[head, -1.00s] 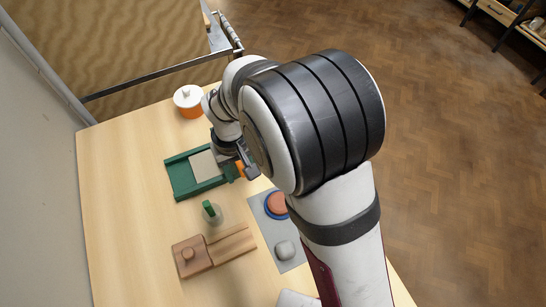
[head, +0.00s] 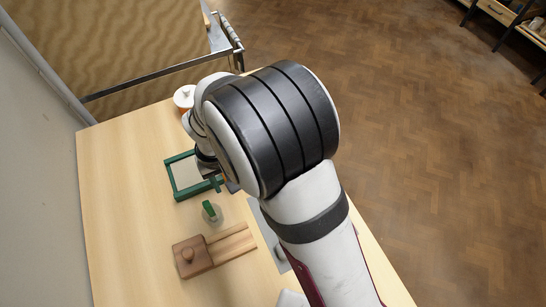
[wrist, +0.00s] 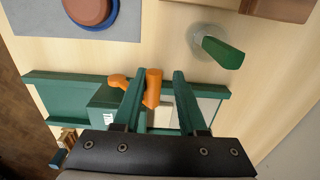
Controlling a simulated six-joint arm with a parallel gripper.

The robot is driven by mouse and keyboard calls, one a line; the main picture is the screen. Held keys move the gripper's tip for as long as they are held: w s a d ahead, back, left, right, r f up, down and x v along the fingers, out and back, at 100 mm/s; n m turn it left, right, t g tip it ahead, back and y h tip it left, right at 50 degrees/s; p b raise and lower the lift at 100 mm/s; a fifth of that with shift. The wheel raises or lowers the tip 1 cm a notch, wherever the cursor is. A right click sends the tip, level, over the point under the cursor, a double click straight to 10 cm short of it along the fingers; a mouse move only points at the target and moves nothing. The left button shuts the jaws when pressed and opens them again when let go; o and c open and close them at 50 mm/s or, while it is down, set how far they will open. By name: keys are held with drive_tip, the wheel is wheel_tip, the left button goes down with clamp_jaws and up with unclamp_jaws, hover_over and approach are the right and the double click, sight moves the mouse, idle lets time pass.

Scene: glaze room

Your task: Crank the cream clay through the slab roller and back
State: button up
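The green slab roller (head: 179,194) stands on the table, partly hidden by my arm in the head view. Its green frame also shows in the wrist view (wrist: 60,92). The cream clay (head: 186,175) lies flat inside the frame, on its left part. The orange crank handle (wrist: 153,88) shows in the wrist view, with its upright knob between my fingers. My gripper (wrist: 160,73) is open around the knob. The left finger is close to it and a gap shows by the right finger. I cannot tell whether the left finger touches. My arm hides most of the crank in the head view.
A green-handled tool (head: 209,210) on a clear round base stands in front of the roller. A wooden block with a knob (head: 192,257) lies nearer. A grey mat (wrist: 125,28) holds a reddish disc on a blue dish (wrist: 88,10). A white-lidded orange jar (head: 183,97) stands behind.

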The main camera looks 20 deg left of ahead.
drive_tip(key=shift+s+a+f, duration=0.15)
drive_tip(key=shift+f, duration=0.1)
drive_tip(key=shift+w+d+r, duration=0.5)
drive_tip(key=shift+w+d, duration=0.15)
drive_tip(key=shift+d, duration=0.05)
drive_tip(key=shift+w+d+r, duration=0.5)
drive_tip(key=shift+w+d, duration=0.15)
drive_tip(key=shift+w+d+r, duration=0.25)
drive_tip(key=shift+w+d, duration=0.2)
drive_tip(key=shift+w, duration=0.05)
drive_tip(key=shift+w+d+r, duration=0.25)
drive_tip(key=shift+w+d, duration=0.2)
